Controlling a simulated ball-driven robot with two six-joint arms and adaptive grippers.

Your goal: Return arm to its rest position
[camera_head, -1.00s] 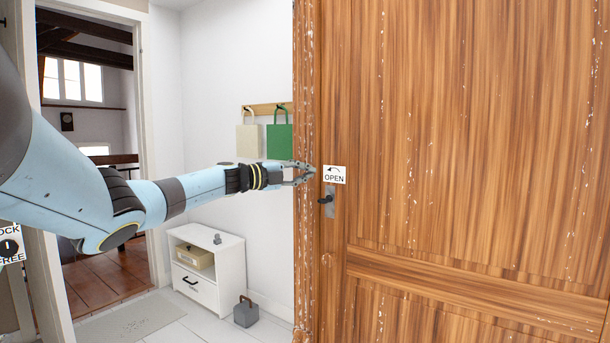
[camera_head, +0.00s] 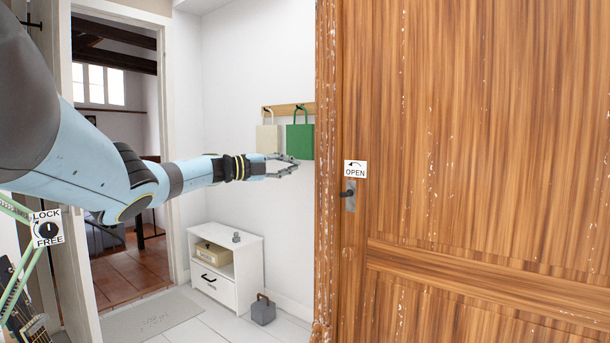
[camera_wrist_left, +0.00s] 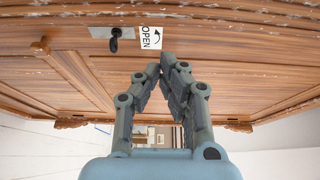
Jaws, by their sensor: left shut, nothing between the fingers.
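My left arm reaches in from the left in the head view, and its gripper (camera_head: 288,166) is shut and empty. It hangs in the air left of the wooden door's edge, in front of the white wall. The wooden door (camera_head: 480,170) fills the right side. Its dark handle (camera_head: 348,192) sits under an OPEN sign (camera_head: 355,169), apart from the fingers. In the left wrist view the closed fingers (camera_wrist_left: 160,70) point toward the door, with the handle (camera_wrist_left: 115,40) and sign (camera_wrist_left: 151,38) beyond them. My right gripper is not in view.
A white cabinet (camera_head: 247,275) stands against the wall, with a grey weight (camera_head: 263,310) beside it. Cream (camera_head: 268,138) and green (camera_head: 300,141) bags hang on a rack. An open doorway is at the left, near a LOCK/FREE sign (camera_head: 47,229). A mat (camera_head: 150,316) lies on the floor.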

